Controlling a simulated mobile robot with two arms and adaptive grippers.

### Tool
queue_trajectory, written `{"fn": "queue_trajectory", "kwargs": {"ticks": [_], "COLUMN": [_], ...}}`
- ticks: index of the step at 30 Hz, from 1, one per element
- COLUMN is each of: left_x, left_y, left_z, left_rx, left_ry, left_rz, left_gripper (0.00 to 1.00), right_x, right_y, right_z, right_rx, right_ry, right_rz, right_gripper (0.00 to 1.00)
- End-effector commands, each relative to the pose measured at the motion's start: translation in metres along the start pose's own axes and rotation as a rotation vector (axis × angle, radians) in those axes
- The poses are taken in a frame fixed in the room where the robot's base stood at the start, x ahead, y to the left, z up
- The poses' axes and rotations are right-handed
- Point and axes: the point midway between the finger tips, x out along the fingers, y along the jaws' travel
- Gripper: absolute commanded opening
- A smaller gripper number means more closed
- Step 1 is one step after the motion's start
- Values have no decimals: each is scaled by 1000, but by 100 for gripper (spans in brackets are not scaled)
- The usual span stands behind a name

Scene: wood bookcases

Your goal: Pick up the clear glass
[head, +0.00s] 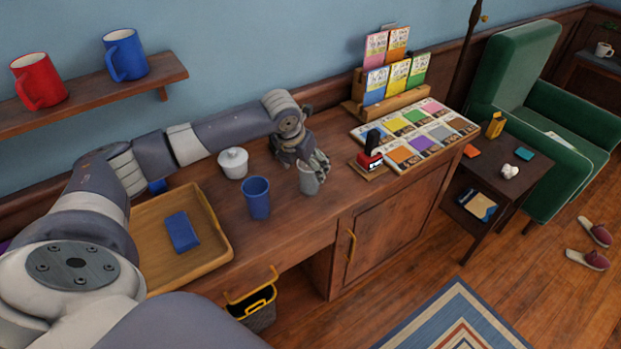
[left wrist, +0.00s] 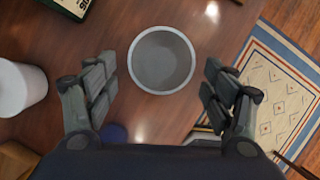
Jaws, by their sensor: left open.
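The clear glass (head: 308,179) looks greyish and stands upright on the wooden cabinet top. My left gripper (head: 316,163) is at the glass, above and around its upper part in the head view. In the left wrist view the round rim of the glass (left wrist: 161,60) lies ahead of the left gripper (left wrist: 160,95), centred between its two spread fingers. Gaps show between the glass and both fingers, so it is not gripped. My right gripper is not in view.
A wooden tray (head: 215,262) holds a blue block (head: 182,232).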

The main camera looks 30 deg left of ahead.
Motion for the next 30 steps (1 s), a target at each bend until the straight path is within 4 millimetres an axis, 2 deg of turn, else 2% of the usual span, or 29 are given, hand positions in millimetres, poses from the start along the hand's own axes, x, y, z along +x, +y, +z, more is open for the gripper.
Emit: {"fn": "queue_trajectory", "kwargs": {"ticks": [5,10,15,23,26,30], "left_x": [12,37,55,58,58,58], "left_y": [-1,-1,-1,0,0,0], "left_z": [-1,-2,-2,-2,-2,-2], "left_rx": [-1,-1,0,1,1,1], "left_ry": [2,3,-1,-1,-1,-1], "left_rz": [0,0,0,1,1,1], "left_gripper": [76,76,76,76,58,27], "right_x": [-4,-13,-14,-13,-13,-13], "right_y": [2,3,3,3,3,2], "right_z": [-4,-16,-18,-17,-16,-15], "right_rx": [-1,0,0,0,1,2], "right_ry": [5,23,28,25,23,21], "right_rz": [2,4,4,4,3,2], "right_gripper": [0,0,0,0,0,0]}}
